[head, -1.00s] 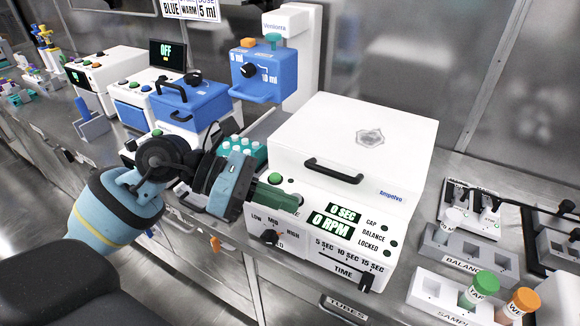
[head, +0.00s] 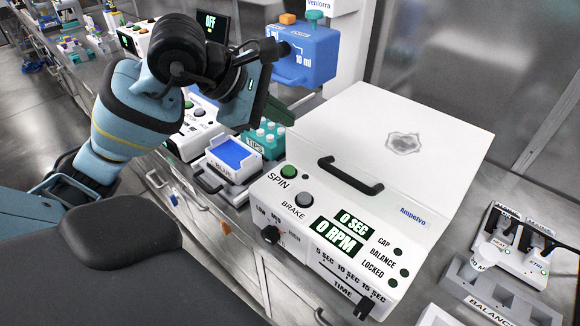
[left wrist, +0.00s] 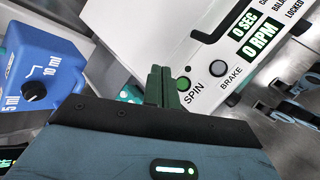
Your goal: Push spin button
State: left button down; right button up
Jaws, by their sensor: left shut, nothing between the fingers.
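The white centrifuge (head: 375,150) has its lid closed, and its displays read 0 SEC and 0 RPM. Its round green SPIN button (head: 289,172) is uncovered in the head view. The SPIN button also shows in the left wrist view (left wrist: 184,84), just right of my finger tips. My left gripper (left wrist: 160,72) is shut and empty. My right gripper is not in view.
A grey BRAKE button (head: 304,200) sits beside SPIN. A black lid handle (head: 345,177) is behind the buttons. A teal tips rack (head: 262,140) and a blue 10 ml dispenser (head: 308,55) stand near my left gripper. Sample and balance racks (head: 490,305) are at right.

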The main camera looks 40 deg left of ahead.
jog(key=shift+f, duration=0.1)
pick_arm(q)
jog(key=b, duration=0.5)
send_over(283, 171)
notch_tip(283, 171, down, 8)
jog(key=shift+r, duration=0.15)
jog(key=shift+f+b, duration=0.65)
jog(key=shift+b, duration=0.15)
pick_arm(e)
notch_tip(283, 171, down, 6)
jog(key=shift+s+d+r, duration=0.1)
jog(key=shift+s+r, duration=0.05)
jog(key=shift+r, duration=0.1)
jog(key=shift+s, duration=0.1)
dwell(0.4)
pick_arm(q)
jog(key=shift+f, duration=0.1)
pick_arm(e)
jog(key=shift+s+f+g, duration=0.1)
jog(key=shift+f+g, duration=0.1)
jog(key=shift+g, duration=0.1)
pick_arm(q)
jog(key=shift+f+b, duration=0.25)
jog(key=shift+b, duration=0.15)
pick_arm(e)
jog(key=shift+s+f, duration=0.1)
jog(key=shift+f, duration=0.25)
